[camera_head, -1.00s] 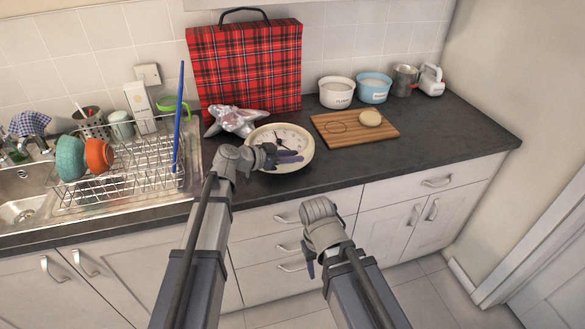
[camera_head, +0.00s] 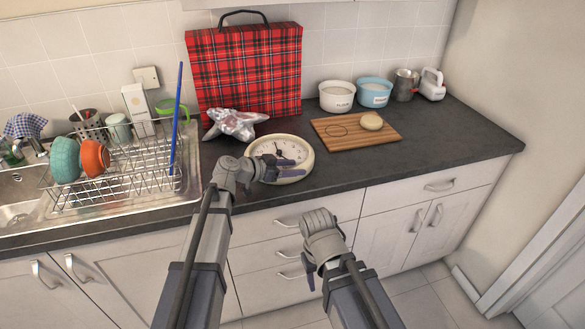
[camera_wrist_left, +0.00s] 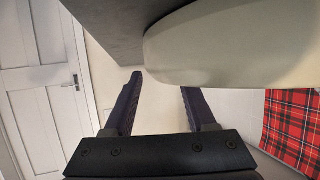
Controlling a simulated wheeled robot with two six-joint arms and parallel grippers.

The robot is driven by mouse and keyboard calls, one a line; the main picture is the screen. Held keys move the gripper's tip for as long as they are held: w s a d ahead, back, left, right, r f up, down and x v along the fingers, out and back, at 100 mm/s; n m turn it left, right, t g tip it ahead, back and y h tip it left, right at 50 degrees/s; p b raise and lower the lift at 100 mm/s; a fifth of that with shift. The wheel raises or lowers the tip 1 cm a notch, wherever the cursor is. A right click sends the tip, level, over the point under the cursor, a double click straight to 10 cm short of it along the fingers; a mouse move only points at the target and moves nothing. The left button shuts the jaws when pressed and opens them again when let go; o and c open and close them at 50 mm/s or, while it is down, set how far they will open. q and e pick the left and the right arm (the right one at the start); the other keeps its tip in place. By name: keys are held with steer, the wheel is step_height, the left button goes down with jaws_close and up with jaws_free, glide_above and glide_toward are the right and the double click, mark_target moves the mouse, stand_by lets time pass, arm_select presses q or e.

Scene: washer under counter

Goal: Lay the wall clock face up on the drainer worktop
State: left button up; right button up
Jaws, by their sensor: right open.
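The cream round wall clock (camera_head: 280,147) is over the dark worktop (camera_head: 350,170), close to its front edge and right of the drainer, with its face up. It looks flat; I cannot tell if its whole back touches the surface. My left gripper (camera_head: 297,166) is over the clock's near side in the head view and hides part of the face. In the left wrist view my left gripper's fingers (camera_wrist_left: 163,90) are apart, with the clock's rim (camera_wrist_left: 235,50) just beyond them and nothing visible between them. My right gripper (camera_head: 309,280) is open and empty, low in front of the drawers.
A wire rack (camera_head: 125,175) with bowls stands on the sink drainer at left. A foil star (camera_head: 235,123) and a tartan bag (camera_head: 245,70) are behind the clock. A wooden board (camera_head: 350,133) lies to the right.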

arm_select(q)
steer(key=shift+s+a+r, duration=0.1)
steer(key=shift+r, duration=0.1)
steer(key=p+v, duration=0.4)
steer(key=v, duration=0.6)
steer(key=shift+r, duration=0.15)
steer(key=shift+p+v, duration=0.35)
steer(key=shift+v, duration=0.4)
steer(key=s+d+f+n+g+y, duration=0.1)
steer(key=s+d+f+g+y, duration=0.3)
steer(key=s+d+f, duration=0.5)
steer(key=s+a+f+n+g+y, duration=0.2)
steer(key=s+n+y, duration=0.1)
steer(key=s, duration=0.4)
steer(key=s+a+f+n+g+y, duration=0.1)
steer(key=s+f+n+g+y, duration=0.1)
steer(key=s+y, duration=0.3)
steer(key=shift+s+a+f+n, duration=0.4)
steer(key=shift+s+n, duration=0.1)
steer(key=shift+s, duration=0.45)
steer(key=shift+r, duration=0.1)
